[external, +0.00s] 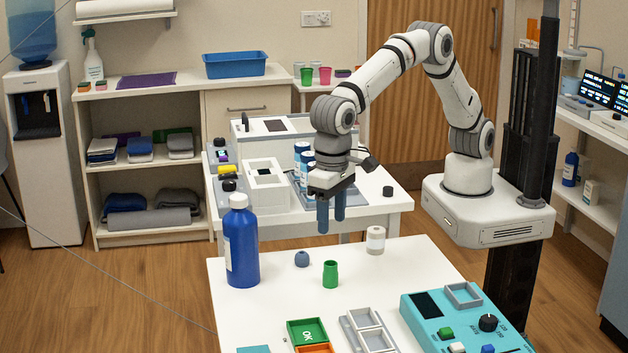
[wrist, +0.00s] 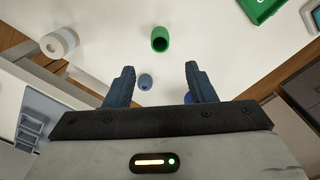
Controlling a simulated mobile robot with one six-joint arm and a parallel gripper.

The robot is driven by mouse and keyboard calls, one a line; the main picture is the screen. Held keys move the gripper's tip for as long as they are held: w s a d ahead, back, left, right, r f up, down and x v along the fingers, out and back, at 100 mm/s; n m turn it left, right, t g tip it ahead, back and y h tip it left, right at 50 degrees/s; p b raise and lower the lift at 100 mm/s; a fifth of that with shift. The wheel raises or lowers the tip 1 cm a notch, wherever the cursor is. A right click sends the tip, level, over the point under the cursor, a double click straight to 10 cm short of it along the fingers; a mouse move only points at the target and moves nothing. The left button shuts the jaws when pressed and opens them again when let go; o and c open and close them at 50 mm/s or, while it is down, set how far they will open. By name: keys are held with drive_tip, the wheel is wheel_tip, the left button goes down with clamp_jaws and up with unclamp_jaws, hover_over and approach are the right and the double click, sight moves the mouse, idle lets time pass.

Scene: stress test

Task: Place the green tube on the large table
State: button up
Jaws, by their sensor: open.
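The green tube (external: 331,275) stands upright on the white front table (external: 415,262), with its open dark mouth facing up in the wrist view (wrist: 160,40). My gripper (external: 331,217) is open and empty, pointing down above the back edge of this table, behind and higher than the tube. In the wrist view the two blue fingers (wrist: 160,69) are spread apart, with the tube beyond their tips. A second white table (external: 390,202) stands behind; the frames do not settle which is the large one.
A small blue round piece (external: 302,259) lies left of the tube. A tall blue bottle (external: 241,245) stands farther left, and a white jar (external: 375,240) right. A green OK tray (external: 307,332), grey tray (external: 368,332) and teal device (external: 465,325) fill the front.

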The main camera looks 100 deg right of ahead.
drive_tip(key=s+d+r+n+t, duration=0.15)
drive_tip(key=s+d+r, duration=0.3)
drive_tip(key=d, duration=0.75)
drive_tip(key=s+d+r+n, duration=0.3)
drive_tip(key=s+d+r, duration=0.15)
drive_tip(key=d, duration=0.75)
drive_tip(key=s+d+f+n, duration=0.1)
drive_tip(key=s+d+n, duration=0.1)
drive_tip(key=s+d, duration=0.4)
drive_tip(key=s+d+f+n+t, duration=0.1)
drive_tip(key=s+d+f+n, duration=0.1)
drive_tip(key=s+d, duration=0.5)
drive_tip(key=s, duration=0.4)
drive_tip(key=shift+s+d, duration=0.3)
drive_tip(key=shift+s, duration=0.05)
